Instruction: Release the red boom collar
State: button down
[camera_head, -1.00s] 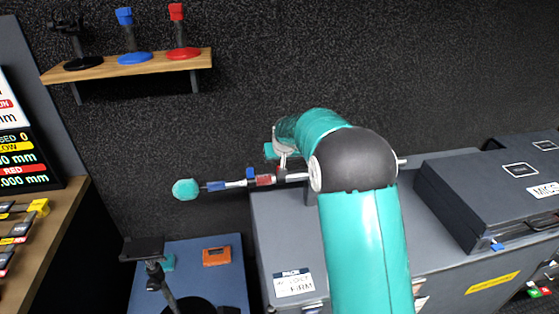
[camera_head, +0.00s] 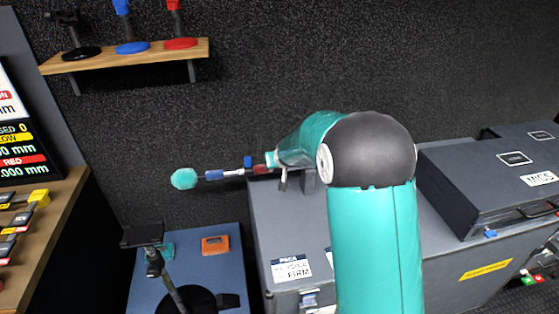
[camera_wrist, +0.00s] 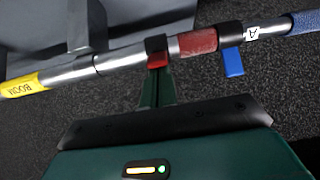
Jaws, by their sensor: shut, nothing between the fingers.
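The boom pole (camera_wrist: 120,57) runs across the wrist view, with a yellow end marked BOOM at the left. A red section (camera_wrist: 198,42) lies beside a black band that carries a short red lever (camera_wrist: 157,59). A blue lever (camera_wrist: 232,62) sticks out further right, near a white tag marked A. My gripper (camera_wrist: 157,78) is shut and empty, its green fingers pointing at the red lever; I cannot tell whether they touch it. In the head view, the red section (camera_head: 259,169) shows just left of my gripper (camera_head: 272,159), and my arm hides the pole's right part.
A grey case (camera_head: 275,215) stands under the pole, with a dark closed case (camera_head: 480,195) at the right. A blue surface (camera_head: 200,270) at lower left holds an orange box (camera_head: 215,245) and a stand. A wooden shelf (camera_head: 125,57) hangs on the wall.

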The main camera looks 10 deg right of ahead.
jog(key=shift+s+f+t, duration=0.15)
jog(key=shift+t, duration=0.55)
jog(key=shift+w+f, duration=0.1)
jog(key=shift+w, duration=0.7)
